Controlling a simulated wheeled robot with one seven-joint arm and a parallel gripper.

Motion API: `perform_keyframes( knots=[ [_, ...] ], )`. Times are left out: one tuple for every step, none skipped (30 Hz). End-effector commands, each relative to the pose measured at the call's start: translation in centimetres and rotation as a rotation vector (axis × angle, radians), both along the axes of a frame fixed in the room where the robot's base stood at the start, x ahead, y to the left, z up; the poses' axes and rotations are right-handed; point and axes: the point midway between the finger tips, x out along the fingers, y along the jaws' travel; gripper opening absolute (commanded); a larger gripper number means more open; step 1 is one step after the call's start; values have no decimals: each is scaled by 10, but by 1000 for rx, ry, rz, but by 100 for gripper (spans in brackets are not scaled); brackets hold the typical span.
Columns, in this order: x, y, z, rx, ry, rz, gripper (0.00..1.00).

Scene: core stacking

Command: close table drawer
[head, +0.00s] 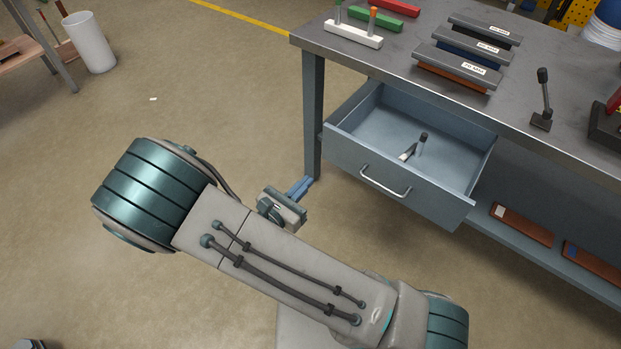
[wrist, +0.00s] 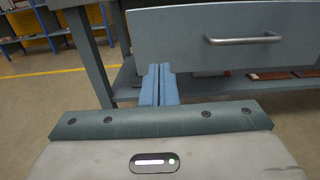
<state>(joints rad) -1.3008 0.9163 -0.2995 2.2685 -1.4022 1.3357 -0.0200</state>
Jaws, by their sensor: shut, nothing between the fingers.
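The table drawer (head: 400,185) is blue-grey and stands pulled out from under the grey workbench (head: 405,68). It has a curved metal handle (head: 385,182) on its front. A small dark-capped item (head: 422,141) and a light one (head: 407,152) lie inside. In the wrist view the drawer front (wrist: 190,45) and its handle (wrist: 243,39) are ahead, with the handle to the right. My gripper (head: 303,186) is to the left of the drawer front, apart from the handle. Its blue fingers (wrist: 158,82) are together and empty, and overlap the lower drawer front in the wrist view.
Several labelled blocks (head: 467,70), a white block with pegs (head: 353,34) and a dark lever (head: 542,100) are on the benchtop. A lower shelf (head: 500,238) holds brown items (head: 522,225). A bench leg (head: 313,120) stands near my gripper.

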Motion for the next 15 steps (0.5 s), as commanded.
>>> perform_keyframes(
  knots=[
    [8,-7,0,-2,-1,-5,0],
    [13,-11,0,-1,0,-6,0],
    [20,-16,0,-2,-1,-6,0],
    [25,-20,0,-2,-1,-7,0],
    [31,-24,0,-1,0,-7,0],
    [38,-30,0,-1,-1,-7,0],
    [43,-34,0,-1,-1,-7,0],
    [48,-38,0,-1,-1,-7,0],
    [55,-43,-1,0,0,-7,0],
    [60,-46,0,-1,-1,-6,0],
    [65,-49,0,-1,-1,-7,0],
    [70,-54,-1,0,0,-6,0],
    [74,-56,-1,0,0,-6,0],
    [78,-59,-1,-1,-1,-6,0],
    [82,-62,0,0,0,-5,0]
  ],
)
